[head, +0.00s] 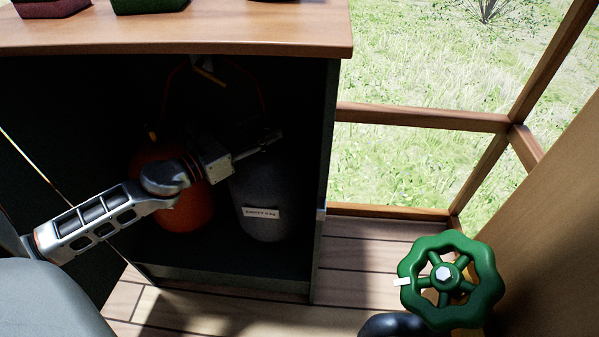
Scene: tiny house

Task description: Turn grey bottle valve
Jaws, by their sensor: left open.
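A grey bottle (262,205) with a pale label stands inside the dark open cabinet, to the right of an orange bottle (180,212). The top of the grey bottle and its valve are in deep shadow and partly behind my gripper, so I cannot make out the valve clearly. My left gripper (272,137) reaches in from the left, across the orange bottle. Its fingers are open and lie in front of the upper part of the grey bottle. I cannot tell whether they touch it. My right gripper is not in view.
A wooden countertop (200,36) overhangs the cabinet. The cabinet's right side wall (325,180) is close to the grey bottle. A green handwheel (450,280) stands at the lower right, in front of a wooden panel. Plank floor (370,250) lies clear between the cabinet and the wheel.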

